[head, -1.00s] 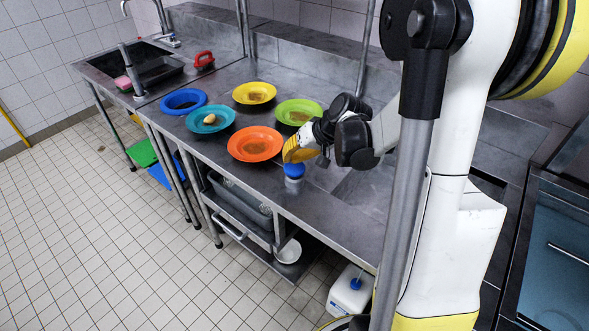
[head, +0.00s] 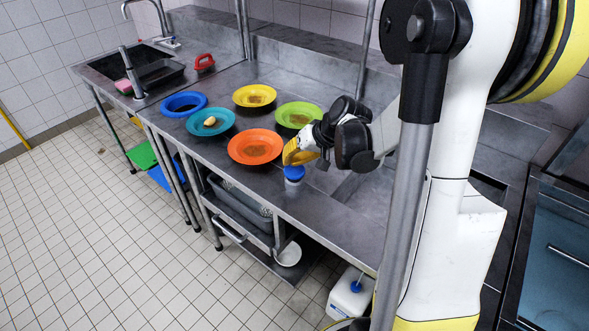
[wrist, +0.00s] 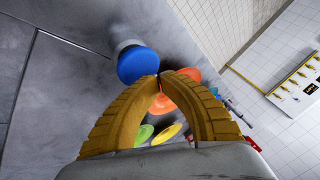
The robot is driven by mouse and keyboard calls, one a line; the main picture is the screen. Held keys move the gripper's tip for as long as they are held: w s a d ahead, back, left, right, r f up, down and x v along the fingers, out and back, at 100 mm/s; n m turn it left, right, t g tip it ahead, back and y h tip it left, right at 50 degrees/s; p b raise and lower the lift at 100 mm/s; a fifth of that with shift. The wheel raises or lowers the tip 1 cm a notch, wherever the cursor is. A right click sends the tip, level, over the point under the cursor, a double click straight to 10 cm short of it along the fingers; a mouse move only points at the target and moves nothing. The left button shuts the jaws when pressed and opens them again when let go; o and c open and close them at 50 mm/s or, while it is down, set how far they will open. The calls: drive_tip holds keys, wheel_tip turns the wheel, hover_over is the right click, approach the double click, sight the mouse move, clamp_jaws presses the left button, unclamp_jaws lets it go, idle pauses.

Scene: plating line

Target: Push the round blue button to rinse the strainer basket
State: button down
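The round blue button (head: 294,172) sits on top of a short white base on the steel counter, near its front edge. My gripper (head: 287,157) is just above and slightly left of it in the head view, tilted downward. In the wrist view the blue button (wrist: 137,65) lies just past the yellow fingertips (wrist: 159,77), to their left. The fingertips meet with nothing between them. I cannot tell whether they touch the button. I cannot clearly make out the strainer basket; a dark tray (head: 160,75) lies in the sink (head: 100,66).
Orange (head: 255,147), green (head: 298,115), yellow (head: 254,95) and teal (head: 210,121) plates and a blue ring-shaped bowl (head: 183,104) stand left of my gripper. A red-handled item (head: 204,63) is by the sink. A grey tub (head: 236,205) is on the lower shelf.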

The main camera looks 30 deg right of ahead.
sight(291, 169)
drive_tip(key=shift+f, duration=0.1)
drive_tip(key=shift+f+b, duration=0.35)
drive_tip(key=shift+b, duration=0.1)
drive_tip(key=shift+f+b, duration=0.7)
drive_tip(key=shift+f, duration=0.1)
idle(0.8)
drive_tip(key=shift+r, duration=0.2)
drive_tip(key=shift+r+p, duration=0.9)
drive_tip(key=shift+r, duration=0.15)
drive_tip(key=shift+r+p, duration=1.85)
drive_tip(key=shift+r, duration=0.65)
